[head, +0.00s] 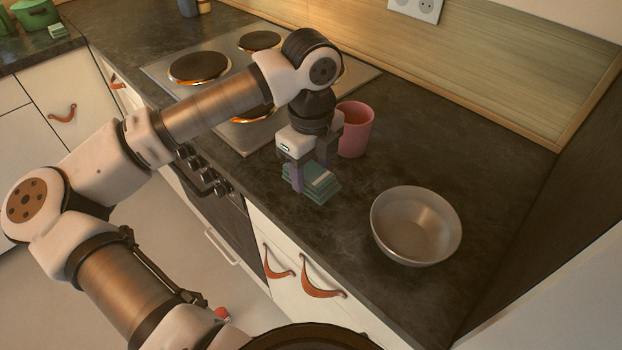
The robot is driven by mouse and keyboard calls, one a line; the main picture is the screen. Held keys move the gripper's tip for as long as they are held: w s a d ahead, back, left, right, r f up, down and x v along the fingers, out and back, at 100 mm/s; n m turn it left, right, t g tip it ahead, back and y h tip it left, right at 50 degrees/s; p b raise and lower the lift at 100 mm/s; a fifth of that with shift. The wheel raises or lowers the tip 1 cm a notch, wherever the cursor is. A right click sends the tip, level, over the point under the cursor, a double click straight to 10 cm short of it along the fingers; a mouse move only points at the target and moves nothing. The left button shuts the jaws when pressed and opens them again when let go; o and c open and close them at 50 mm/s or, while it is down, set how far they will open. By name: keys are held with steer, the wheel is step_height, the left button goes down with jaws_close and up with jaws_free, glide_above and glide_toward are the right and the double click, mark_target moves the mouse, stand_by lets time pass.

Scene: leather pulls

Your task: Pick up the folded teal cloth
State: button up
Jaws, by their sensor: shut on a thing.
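The folded teal cloth (321,183) is a small layered stack with a pale band on top. It is at the dark countertop, right of the stove and left of the metal bowl. My gripper (308,184) points down over it, with its fingers at the cloth's sides, and is shut on it. The near finger covers part of the cloth's left side. I cannot tell whether the cloth still touches the counter.
A pink cup (355,130) stands close behind my gripper, to the right. A metal bowl (416,226) sits to the right on the counter. The stove (158,72) with several hotplates lies to the left. Bare counter (450,160) lies behind the bowl.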

mark_target(311, 172)
step_height(311, 172, up, 16)
steer(key=b, duration=0.2)
steer(key=shift+r, duration=0.25)
steer(key=shift+o, duration=1.1)
steer(key=shift+c, duration=0.7)
